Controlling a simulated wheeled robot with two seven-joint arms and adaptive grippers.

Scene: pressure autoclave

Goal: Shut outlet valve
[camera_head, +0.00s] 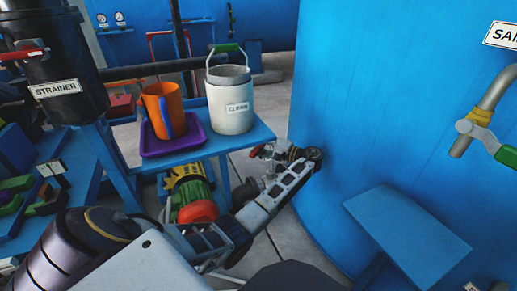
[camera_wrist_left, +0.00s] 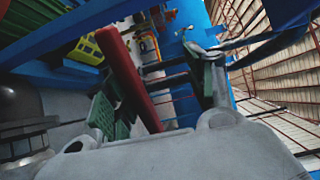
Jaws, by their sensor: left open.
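The outlet valve (camera_head: 281,154) appears to be the small metal fitting with a red handle low beside the blue vessel; it is partly hidden behind my left gripper. My left gripper (camera_head: 272,183) reaches in low from the left, close to this fitting, and is open. In the left wrist view a red bar (camera_wrist_left: 130,80), likely the valve's handle, runs between the spread fingers of my left gripper (camera_wrist_left: 158,92). I cannot tell whether a finger touches it. My right gripper is not in view.
A blue side table (camera_head: 262,132) holds an orange jug (camera_head: 162,108) on a purple tray (camera_head: 188,144) and a white pail (camera_head: 230,105). The large blue vessel (camera_head: 375,110) fills the right, with a green-handled sample tap (camera_head: 480,116). A black strainer (camera_head: 55,60) stands left.

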